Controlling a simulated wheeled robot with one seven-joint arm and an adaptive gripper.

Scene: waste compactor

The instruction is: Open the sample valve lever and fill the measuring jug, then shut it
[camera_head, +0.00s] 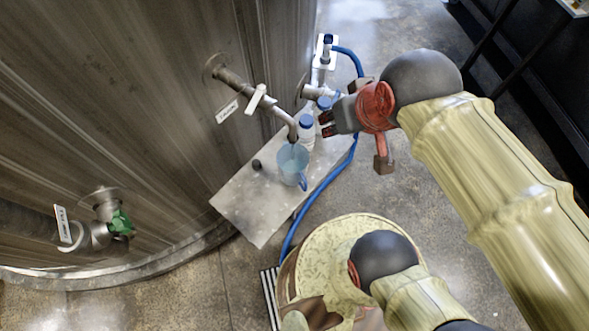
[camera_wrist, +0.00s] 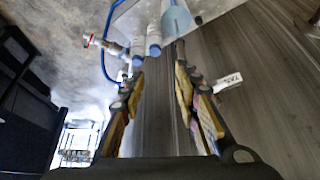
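The sample valve sticks out from the tank wall, with a pale lever (camera_head: 257,98) and a bent spout (camera_head: 291,132). The translucent blue measuring jug (camera_head: 293,165) stands upright under the spout on a metal shelf. I cannot tell whether it holds liquid. It also shows at the top of the wrist view (camera_wrist: 176,20). My gripper (camera_head: 327,123) is right of the spout, close to the capped bottles. In the wrist view my gripper (camera_wrist: 160,66) has its fingers apart with nothing held between them. I cannot make out the lever in the wrist view.
Blue-capped white bottles (camera_head: 307,136) stand behind the jug. A blue hose (camera_head: 334,172) loops past the shelf's right edge. The metal shelf (camera_head: 248,207) has bare room at its front. A green-handled valve (camera_head: 122,222) is lower left. A small dark knob (camera_head: 256,164) lies near the tank.

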